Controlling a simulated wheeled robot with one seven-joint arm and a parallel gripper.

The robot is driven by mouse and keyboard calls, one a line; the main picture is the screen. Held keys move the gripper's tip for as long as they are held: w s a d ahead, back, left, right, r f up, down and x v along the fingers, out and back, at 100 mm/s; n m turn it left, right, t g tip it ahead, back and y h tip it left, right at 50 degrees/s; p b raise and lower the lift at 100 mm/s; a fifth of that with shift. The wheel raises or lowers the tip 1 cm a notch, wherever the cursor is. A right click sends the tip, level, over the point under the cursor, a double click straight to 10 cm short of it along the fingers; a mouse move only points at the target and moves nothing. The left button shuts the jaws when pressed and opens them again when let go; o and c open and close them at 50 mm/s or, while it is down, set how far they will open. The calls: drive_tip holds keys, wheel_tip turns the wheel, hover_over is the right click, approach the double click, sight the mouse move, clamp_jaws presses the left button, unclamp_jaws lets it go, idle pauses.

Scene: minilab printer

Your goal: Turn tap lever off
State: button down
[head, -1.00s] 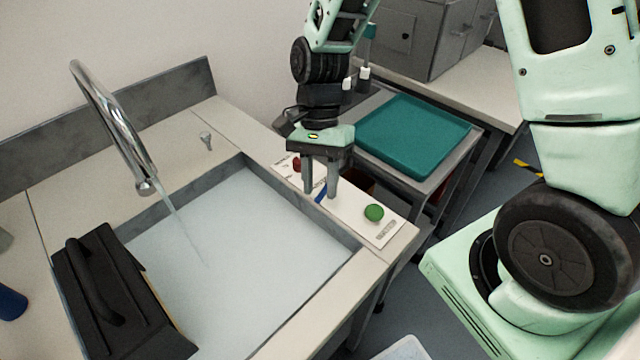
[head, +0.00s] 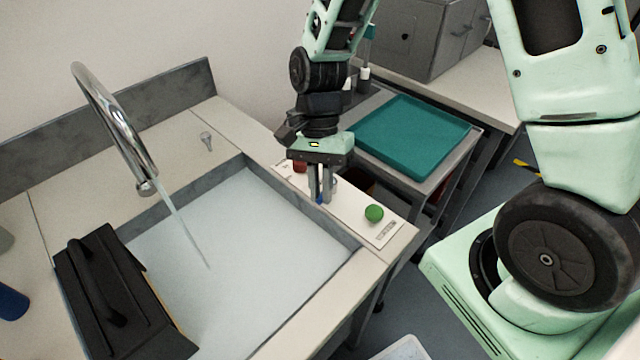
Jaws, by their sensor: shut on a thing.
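The chrome tap (head: 112,120) arches over the sink, and a stream of water (head: 188,228) runs from its spout into the basin. A white panel (head: 360,218) on the counter right of the sink carries a blue lever (head: 320,199), a red knob (head: 299,165) and a green knob (head: 374,213). My gripper (head: 321,198) points down over the panel, its fingers close together on the blue lever. The fingers hide most of the lever, so its angle cannot be told.
The sink basin (head: 240,245) lies left of the panel. A black case with a handle (head: 110,290) stands at its left edge. A small clear item (head: 206,139) sits on the back counter. A teal tray (head: 415,135) rests on a cart behind my gripper.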

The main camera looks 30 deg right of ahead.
drive_tip(key=n+p, duration=0.1)
drive_tip(key=s+d+n+h+p, duration=0.1)
drive_tip(key=n, duration=0.1)
drive_tip(key=shift+r+n+h, duration=0.2)
drive_tip(key=shift+n+h, duration=0.1)
drive_tip(key=n, duration=0.1)
drive_tip(key=n+h+p, duration=0.1)
drive_tip(key=d+n+p, duration=0.1)
drive_tip(key=shift+s+n+h, duration=0.25)
drive_tip(key=shift+n+h, duration=0.05)
drive_tip(key=shift+n, duration=0.1)
drive_tip(key=n, duration=0.1)
drive_tip(key=d+n+h, duration=0.1)
drive_tip(key=n, duration=0.1)
drive_tip(key=shift+s+d+f+p, duration=0.1)
drive_tip(key=shift+d+p, duration=0.05)
drive_tip(key=shift+p, duration=0.15)
drive_tip(key=shift+d+n+t+h, duration=0.3)
drive_tip(key=shift+n+h, duration=0.1)
drive_tip(key=shift+n, duration=0.5)
drive_tip(key=shift+d+n+t+h, duration=0.2)
drive_tip(key=shift+d+n+h, duration=0.15)
drive_tip(key=shift+n, duration=0.55)
drive_tip(key=c, duration=1.5)
unclamp_jaws()
drive_tip(key=b+v, duration=0.1)
drive_tip(key=v, duration=1.6)
drive_tip(key=shift+a, duration=0.15)
